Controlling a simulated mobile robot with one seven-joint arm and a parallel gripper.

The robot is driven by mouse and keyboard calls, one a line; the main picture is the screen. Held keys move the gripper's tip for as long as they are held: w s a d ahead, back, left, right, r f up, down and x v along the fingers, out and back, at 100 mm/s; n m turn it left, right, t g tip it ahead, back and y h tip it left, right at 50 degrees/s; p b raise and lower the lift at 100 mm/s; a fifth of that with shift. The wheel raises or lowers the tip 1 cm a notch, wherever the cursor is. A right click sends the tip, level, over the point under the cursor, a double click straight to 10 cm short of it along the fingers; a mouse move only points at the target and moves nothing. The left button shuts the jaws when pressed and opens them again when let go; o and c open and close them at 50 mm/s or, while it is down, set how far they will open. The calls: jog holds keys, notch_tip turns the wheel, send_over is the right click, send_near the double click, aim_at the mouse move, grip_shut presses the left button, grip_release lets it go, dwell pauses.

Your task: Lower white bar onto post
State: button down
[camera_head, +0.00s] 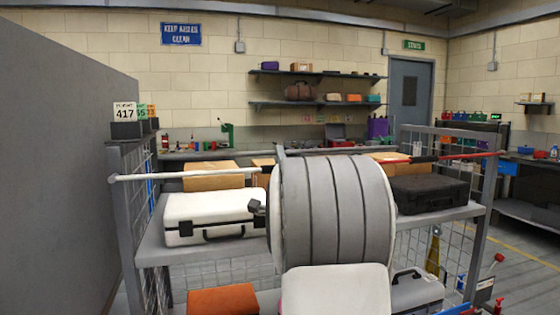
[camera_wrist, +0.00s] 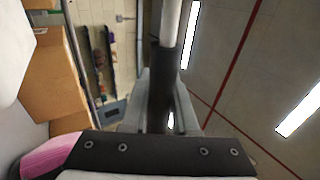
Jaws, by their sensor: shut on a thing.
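The white bar (camera_head: 190,175) runs nearly level across the front of a rack, from the left post (camera_head: 118,215) until my large grey arm link hides it. Its pale length also shows in the wrist view (camera_wrist: 172,20), with a black sleeve (camera_wrist: 166,70) below it. My gripper (camera_wrist: 162,105) is shut on this sleeve, one grey finger on each side.
A red bar (camera_head: 465,156) with a black sleeve reaches toward the right post (camera_head: 487,195). The rack shelf holds a white case (camera_head: 190,210), a black case (camera_head: 430,193) and cardboard boxes (camera_head: 208,180). A grey wall (camera_head: 60,170) stands close on the left.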

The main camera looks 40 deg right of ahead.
jog(key=c, duration=0.7)
grip_release()
jog(key=v, duration=1.7)
jog(key=shift+s+a+f, duration=0.1)
jog(key=shift+s, duration=0.1)
